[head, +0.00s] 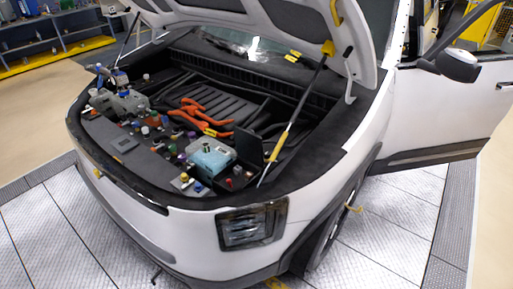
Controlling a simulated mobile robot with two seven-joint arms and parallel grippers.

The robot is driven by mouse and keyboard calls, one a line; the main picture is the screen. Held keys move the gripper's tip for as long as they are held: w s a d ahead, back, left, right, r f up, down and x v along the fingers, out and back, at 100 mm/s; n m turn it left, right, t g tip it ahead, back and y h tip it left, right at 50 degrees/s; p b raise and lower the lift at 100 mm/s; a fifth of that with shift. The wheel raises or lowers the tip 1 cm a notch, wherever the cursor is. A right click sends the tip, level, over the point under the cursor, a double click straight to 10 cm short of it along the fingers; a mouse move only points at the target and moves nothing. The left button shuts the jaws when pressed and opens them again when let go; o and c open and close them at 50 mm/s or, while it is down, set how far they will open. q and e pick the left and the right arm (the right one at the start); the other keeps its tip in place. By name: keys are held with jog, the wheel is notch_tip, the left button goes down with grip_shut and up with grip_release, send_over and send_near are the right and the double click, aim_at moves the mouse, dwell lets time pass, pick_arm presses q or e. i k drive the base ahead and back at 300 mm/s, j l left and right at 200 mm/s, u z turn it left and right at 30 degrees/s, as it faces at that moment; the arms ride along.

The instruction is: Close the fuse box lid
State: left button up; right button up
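The fuse box (236,181) appears to be the dark box at the front right of the engine bay, with small red and coloured parts inside it. A black panel (249,147), which looks like its lid, stands roughly upright at the box's back edge, so the box looks open. A light blue tank (212,160) with a dark cap stands just left of it. Neither of my grippers is in view.
The white hood (280,25) is raised over the bay. A black and yellow prop rod (285,135) stands right of the panel. Orange cables (190,110) lie behind the tank. The open car door (450,110) is at the right. The floor in front is clear.

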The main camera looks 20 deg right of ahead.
aim_at(249, 145)
jog(key=k+l+u, duration=0.2)
jog(key=l, duration=0.35)
jog(key=l+u, duration=0.15)
jog(key=l, duration=0.4)
jog(key=l+u, duration=0.15)
jog(key=l, duration=0.3)
jog(key=k+l+u, duration=0.15)
jog(key=l, duration=0.25)
jog(key=l+u, duration=0.15)
jog(key=l, duration=0.3)
jog(key=k+l+u, duration=0.15)
jog(key=l, duration=0.25)
jog(key=k+l+u, duration=0.15)
jog(key=l, duration=0.3)
jog(key=k+l+u, duration=0.2)
jog(key=l, duration=0.35)
jog(key=l+u, duration=0.15)
jog(key=l, duration=0.8)
jog(key=k+l+u, duration=0.15)
jog(key=l, duration=0.25)
jog(key=i+j+z, duration=0.2)
jog(key=z, duration=0.3)
jog(key=i+j+z, duration=0.1)
jog(key=j+z, duration=0.2)
jog(key=z, duration=0.2)
